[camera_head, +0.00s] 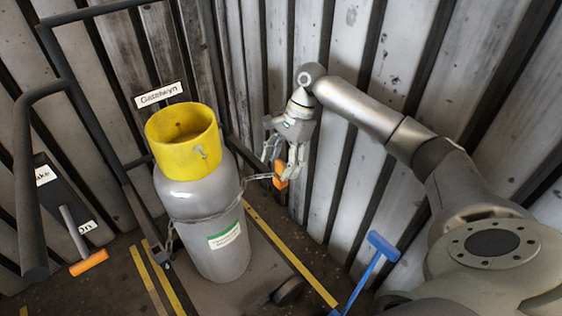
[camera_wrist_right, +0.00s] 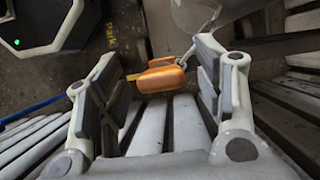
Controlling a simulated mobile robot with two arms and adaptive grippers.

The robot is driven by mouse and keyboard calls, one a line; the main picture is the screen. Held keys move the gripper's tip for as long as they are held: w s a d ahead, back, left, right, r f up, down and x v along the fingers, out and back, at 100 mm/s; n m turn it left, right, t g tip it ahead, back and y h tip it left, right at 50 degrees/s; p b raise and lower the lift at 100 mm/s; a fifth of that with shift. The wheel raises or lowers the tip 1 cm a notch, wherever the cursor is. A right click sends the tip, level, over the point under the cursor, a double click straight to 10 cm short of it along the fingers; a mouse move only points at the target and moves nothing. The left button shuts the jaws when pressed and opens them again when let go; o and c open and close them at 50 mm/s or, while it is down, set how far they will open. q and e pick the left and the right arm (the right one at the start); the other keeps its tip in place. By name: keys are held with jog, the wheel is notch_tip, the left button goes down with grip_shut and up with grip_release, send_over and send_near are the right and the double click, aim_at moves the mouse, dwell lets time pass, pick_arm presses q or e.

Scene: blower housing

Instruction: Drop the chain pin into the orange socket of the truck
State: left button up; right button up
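The chain pin (camera_head: 280,174), with an orange grip, is between the fingertips of my right gripper (camera_head: 282,168). The orange grip also shows in the right wrist view (camera_wrist_right: 160,77), between the two finger pads of my right gripper (camera_wrist_right: 160,75); the pin's shaft cannot be made out. A chain (camera_head: 257,177) runs from the grey gas cylinder (camera_head: 210,215) toward the pin in the air. The truck's dark frame (camera_head: 100,150) stands behind and left of the cylinder. I cannot make out the orange socket. My left gripper is not in view.
The cylinder has a yellow collar (camera_head: 184,150). A lever with an orange crossbar (camera_head: 88,263) is at the left, by a dark sign board. A blue T-handle (camera_head: 370,262) stands at lower right. Ribbed metal walls (camera_head: 270,60) close in behind my right gripper.

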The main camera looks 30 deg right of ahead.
jog(key=v, duration=1.2)
jog(key=shift+s, duration=0.1)
